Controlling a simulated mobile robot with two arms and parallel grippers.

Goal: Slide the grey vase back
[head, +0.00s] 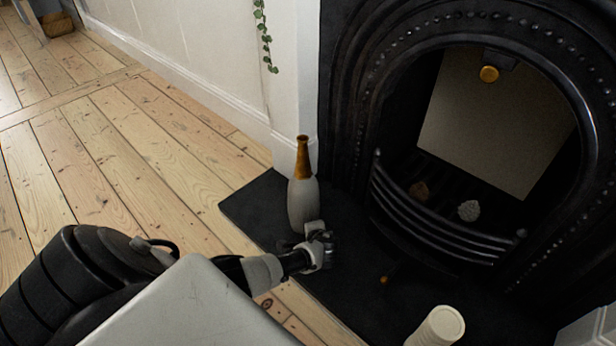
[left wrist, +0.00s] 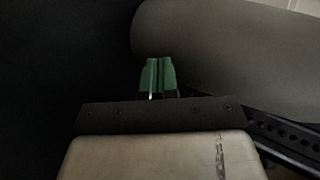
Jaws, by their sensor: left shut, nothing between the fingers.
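The grey vase (head: 302,202) stands upright on the black hearth slab, left of the fireplace opening. It has a grey body and a narrow brown-gold neck. My left gripper (head: 322,246) is low at the vase's base, on its near side, and covers part of its bottom. In the left wrist view the gripper's green fingertips (left wrist: 158,74) are shut together with nothing between them. The vase's grey body (left wrist: 235,55) fills the upper right there, close to the fingertips. I cannot tell whether they touch it. My right gripper is not in view.
The black hearth slab (head: 262,203) ends at the floorboards on the left. A white ribbed vessel (head: 437,328) stands at the front right. The black fireplace grate (head: 430,215) lies right of the vase, and a white wall corner (head: 296,120) is behind it.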

